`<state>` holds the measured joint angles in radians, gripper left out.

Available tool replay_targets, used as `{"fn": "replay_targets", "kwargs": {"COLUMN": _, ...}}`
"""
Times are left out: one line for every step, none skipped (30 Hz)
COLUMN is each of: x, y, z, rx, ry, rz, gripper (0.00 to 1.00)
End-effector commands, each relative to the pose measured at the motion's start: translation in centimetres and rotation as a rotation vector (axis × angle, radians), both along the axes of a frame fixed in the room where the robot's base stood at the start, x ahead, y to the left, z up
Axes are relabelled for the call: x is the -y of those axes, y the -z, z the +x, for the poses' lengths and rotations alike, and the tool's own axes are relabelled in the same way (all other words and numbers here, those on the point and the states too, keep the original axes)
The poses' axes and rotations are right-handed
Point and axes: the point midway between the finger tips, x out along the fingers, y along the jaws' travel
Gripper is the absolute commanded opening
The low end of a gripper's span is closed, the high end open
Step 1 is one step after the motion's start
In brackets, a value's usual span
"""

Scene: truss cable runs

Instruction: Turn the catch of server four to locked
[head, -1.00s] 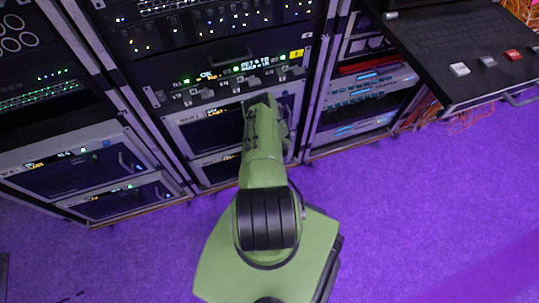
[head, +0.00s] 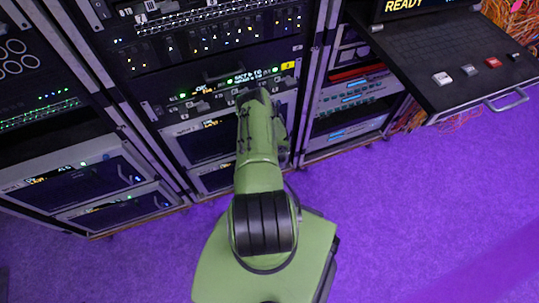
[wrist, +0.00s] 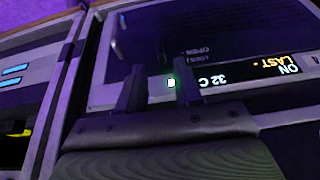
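In the head view my arm reaches to the middle rack and hides the gripper. A strip with several small grey catches (head: 200,107) crosses that rack beside the arm's end. Which one is server four's, and its position, I cannot tell.
A yellow tag (head: 288,65) sits at the strip's upper right. Grey-framed units (head: 78,180) stand at lower left. A pulled-out console shelf (head: 440,55) with buttons and a handle juts out at upper right. The purple floor (head: 420,220) is clear at right.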

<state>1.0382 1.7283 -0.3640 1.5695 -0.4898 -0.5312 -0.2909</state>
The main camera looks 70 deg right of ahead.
Motion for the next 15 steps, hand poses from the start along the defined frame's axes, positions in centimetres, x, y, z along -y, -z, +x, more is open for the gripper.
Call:
{"fn": "replay_targets", "kwargs": {"x": -0.3, "y": -2.1, "z": -0.5, "rx": 0.0, "ry": 0.004, "rz": 0.001, "gripper": 0.34}}
{"fn": "replay_targets", "kwargs": {"x": -0.6, "y": -2.9, "z": -0.7, "rx": -0.002, "ry": 0.004, "rz": 0.001, "gripper": 0.34}}
{"fn": "replay_targets", "kwargs": {"x": -0.9, "y": -4.0, "z": -1.0, "rx": 0.0, "ry": 0.004, "rz": 0.001, "gripper": 0.34}}
{"fn": "replay_targets", "kwargs": {"x": -1.1, "y": -4.7, "z": -1.2, "rx": -0.001, "ry": 0.003, "rz": 0.001, "gripper": 0.34}}
{"fn": "replay_targets", "kwargs": {"x": -1.3, "y": -5.4, "z": -1.5, "rx": -0.001, "ry": 0.004, "rz": 0.001, "gripper": 0.34}}
{"fn": "replay_targets", "kwargs": {"x": -1.6, "y": -6.3, "z": -1.7, "rx": 0.0, "ry": 0.003, "rz": 0.0, "gripper": 0.34}}
{"fn": "replay_targets", "kwargs": {"x": -1.7, "y": -6.9, "z": -1.9, "rx": -0.001, "ry": 0.002, "rz": 0.001, "gripper": 0.34}}
{"fn": "replay_targets", "kwargs": {"x": -1.9, "y": -7.4, "z": -2.1, "rx": -0.002, "ry": 0.003, "rz": 0.0, "gripper": 0.34}}
{"fn": "replay_targets", "kwargs": {"x": -2.1, "y": -7.9, "z": -2.3, "rx": 0.0, "ry": 0.002, "rz": 0.0, "gripper": 0.34}}
{"fn": "replay_targets", "kwargs": {"x": -2.2, "y": -8.3, "z": -2.4, "rx": -0.001, "ry": 0.002, "rz": 0.001, "gripper": 0.34}}
{"fn": "replay_targets", "kwargs": {"x": -2.3, "y": -8.5, "z": -2.5, "rx": 0.0, "ry": 0.002, "rz": 0.0, "gripper": 0.34}}
{"fn": "replay_targets", "kwargs": {"x": -2.4, "y": -8.8, "z": -2.6, "rx": 0.0, "ry": 0.001, "rz": 0.0, "gripper": 0.34}}
{"fn": "replay_targets", "kwargs": {"x": -2.4, "y": -8.9, "z": -2.7, "rx": 0.0, "ry": 0.001, "rz": 0.0, "gripper": 0.34}}
{"fn": "replay_targets", "kwargs": {"x": -2.5, "y": -8.9, "z": -2.7, "rx": 0.0, "ry": 0.001, "rz": 0.0, "gripper": 0.34}}
{"fn": "replay_targets", "kwargs": {"x": -2.5, "y": -9.0, "z": -2.7, "rx": 0.0, "ry": 0.001, "rz": 0.0, "gripper": 0.34}}
